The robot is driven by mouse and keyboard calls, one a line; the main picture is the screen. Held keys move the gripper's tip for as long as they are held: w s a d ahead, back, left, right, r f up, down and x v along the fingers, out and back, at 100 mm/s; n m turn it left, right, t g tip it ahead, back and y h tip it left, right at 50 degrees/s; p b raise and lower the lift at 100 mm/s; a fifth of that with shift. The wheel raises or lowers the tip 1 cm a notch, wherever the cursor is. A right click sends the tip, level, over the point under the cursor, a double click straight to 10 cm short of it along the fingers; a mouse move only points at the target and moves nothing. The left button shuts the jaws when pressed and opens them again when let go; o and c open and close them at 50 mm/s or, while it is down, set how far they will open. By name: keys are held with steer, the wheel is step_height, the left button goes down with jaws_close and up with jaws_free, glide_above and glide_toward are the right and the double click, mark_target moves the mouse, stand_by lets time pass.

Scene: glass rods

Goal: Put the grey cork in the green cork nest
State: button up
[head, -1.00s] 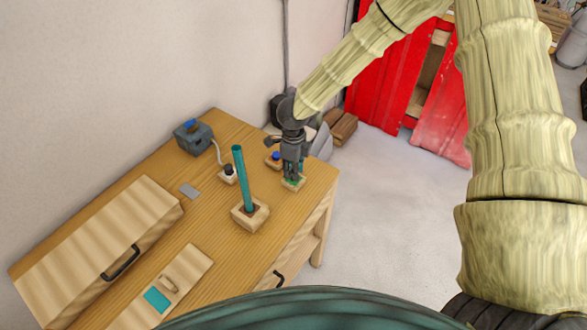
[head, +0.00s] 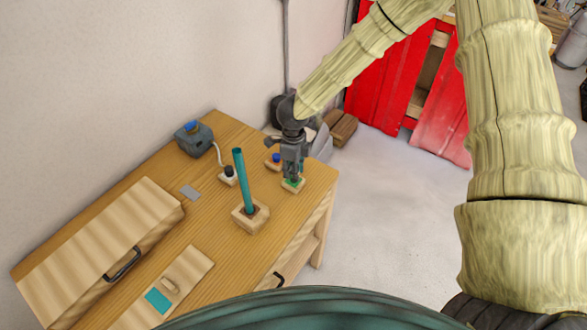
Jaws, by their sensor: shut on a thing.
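The green cork nest (head: 290,187) is a small wooden block with a green patch on top, near the right end of the wooden bench. My gripper (head: 293,177) points down right over it. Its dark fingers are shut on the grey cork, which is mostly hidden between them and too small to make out. The fingertips are at or just above the green patch. I cannot tell whether the cork touches the nest.
A block with a blue top (head: 275,159) stands close behind my gripper. A teal rod (head: 243,180) stands upright in a wooden block (head: 251,217) to the left. A black-topped piece (head: 228,175), a grey-blue device (head: 195,137) and a wooden box (head: 100,235) are further left.

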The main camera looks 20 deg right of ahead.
stand_by(0.8)
steer(key=o, duration=0.5)
steer(key=shift+c, duration=0.2)
steer(key=shift+p, duration=0.35)
steer(key=shift+r+p, duration=2.35)
steer(key=shift+r, duration=3.15)
